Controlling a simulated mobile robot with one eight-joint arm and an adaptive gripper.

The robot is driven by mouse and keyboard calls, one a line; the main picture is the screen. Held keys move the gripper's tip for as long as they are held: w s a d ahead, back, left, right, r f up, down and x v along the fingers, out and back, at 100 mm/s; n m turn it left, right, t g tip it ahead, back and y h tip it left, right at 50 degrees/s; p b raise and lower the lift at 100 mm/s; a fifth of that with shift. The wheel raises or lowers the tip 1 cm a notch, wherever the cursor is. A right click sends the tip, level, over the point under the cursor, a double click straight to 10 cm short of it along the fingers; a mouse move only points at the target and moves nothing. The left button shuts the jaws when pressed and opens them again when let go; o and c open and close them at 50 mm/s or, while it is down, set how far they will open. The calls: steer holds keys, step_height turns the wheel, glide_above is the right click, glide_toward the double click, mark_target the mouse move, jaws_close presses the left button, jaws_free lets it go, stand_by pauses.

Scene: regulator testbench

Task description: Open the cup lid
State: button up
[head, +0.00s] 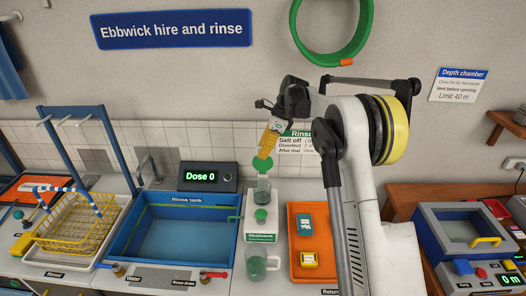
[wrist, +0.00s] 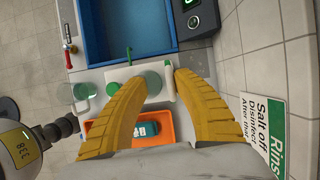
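In the head view, my gripper (head: 266,150) points down with its yellow fingers just above a green disc-shaped lid (head: 262,164). A clear greenish cup (head: 263,188) stands below the lid on the white dispenser stand. I cannot tell whether the fingers touch the lid. In the wrist view, my gripper (wrist: 160,77) has its two yellow fingers apart, with the greenish cup (wrist: 153,80) showing in the gap.
The blue rinse tank (head: 174,236) lies left of the stand. A yellow wire basket (head: 70,230) and a depth chamber (head: 470,227) sit farther out.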

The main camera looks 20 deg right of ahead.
steer(key=s+d+r, duration=0.1)
steer(key=s+d, duration=0.2)
steer(key=d, duration=0.9)
steer(key=shift+s, duration=0.2)
